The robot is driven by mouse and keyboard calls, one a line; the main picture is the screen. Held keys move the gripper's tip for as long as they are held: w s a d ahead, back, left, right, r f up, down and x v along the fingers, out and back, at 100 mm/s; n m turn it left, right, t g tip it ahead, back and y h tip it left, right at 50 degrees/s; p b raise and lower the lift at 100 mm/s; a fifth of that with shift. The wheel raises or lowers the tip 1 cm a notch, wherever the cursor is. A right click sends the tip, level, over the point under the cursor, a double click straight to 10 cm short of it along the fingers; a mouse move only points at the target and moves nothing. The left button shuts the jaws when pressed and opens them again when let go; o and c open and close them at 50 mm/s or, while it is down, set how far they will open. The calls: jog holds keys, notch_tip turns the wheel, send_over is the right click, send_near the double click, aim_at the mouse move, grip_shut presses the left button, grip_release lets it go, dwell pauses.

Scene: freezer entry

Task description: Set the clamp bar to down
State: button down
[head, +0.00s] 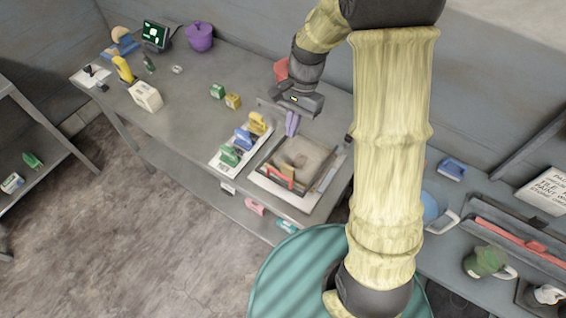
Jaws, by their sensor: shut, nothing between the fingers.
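A flat device with a pale base (325,181) and a brownish top lies at the near right of the grey bench. A short red bar (280,177) crosses its near left side, appearing slightly raised. A longer red bar (510,232) lies on a grey rack-like unit at the far right. I cannot tell for sure which one is the clamp bar. My gripper (291,130) is shut and empty, its purple fingers pointing down just beyond the flat device's far left edge, apart from the short red bar. Whether the fingers touch anything is unclear.
Yellow, blue and green handled items stand on a white sheet (222,168) left of the device. Green and yellow blocks (233,101) stand beyond. A red object (281,70) is behind my gripper. A teal round top (300,275) is in front. The bench's left middle is mostly clear.

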jog(key=p+x, duration=0.4)
jog(key=x, duration=0.9)
jog(key=shift+s+f+p, duration=0.15)
jog(key=shift+f+p, duration=0.05)
jog(key=shift+p, duration=0.1)
jog(key=shift+f, duration=0.1)
